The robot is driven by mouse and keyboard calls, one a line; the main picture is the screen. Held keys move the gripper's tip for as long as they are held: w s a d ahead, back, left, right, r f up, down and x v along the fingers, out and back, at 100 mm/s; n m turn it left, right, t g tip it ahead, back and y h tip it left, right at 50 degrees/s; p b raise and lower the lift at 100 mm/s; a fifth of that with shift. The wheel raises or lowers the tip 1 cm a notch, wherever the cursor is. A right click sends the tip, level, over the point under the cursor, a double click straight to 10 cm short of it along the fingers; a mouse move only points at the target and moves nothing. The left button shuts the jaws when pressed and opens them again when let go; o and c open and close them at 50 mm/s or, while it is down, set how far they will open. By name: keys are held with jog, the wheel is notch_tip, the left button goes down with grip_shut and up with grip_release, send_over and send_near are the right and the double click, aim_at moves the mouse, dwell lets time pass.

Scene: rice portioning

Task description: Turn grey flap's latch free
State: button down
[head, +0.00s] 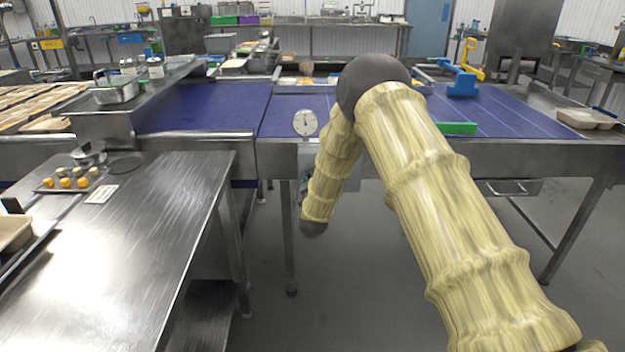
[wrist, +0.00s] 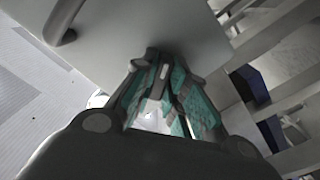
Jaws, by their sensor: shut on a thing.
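The grey flap (wrist: 130,25) fills the upper middle of the wrist view as a smooth pale panel. My gripper (wrist: 168,66) reaches up to it, its teal-padded fingers close together at the panel. In the head view, my sleeved arm bends down in front of the conveyor, and the gripper and latch are hidden there.
A round dial (head: 305,123) sits on the blue conveyor's (head: 200,107) front edge, left of my arm. A steel table (head: 130,240) stands at left. A drawer with a handle (head: 508,188) hangs under the conveyor at right. A curved handle (wrist: 62,22) shows in the wrist view.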

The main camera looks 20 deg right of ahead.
jog(key=shift+n+p, duration=0.4)
jog(key=shift+n, duration=1.2)
jog(key=n, duration=0.3)
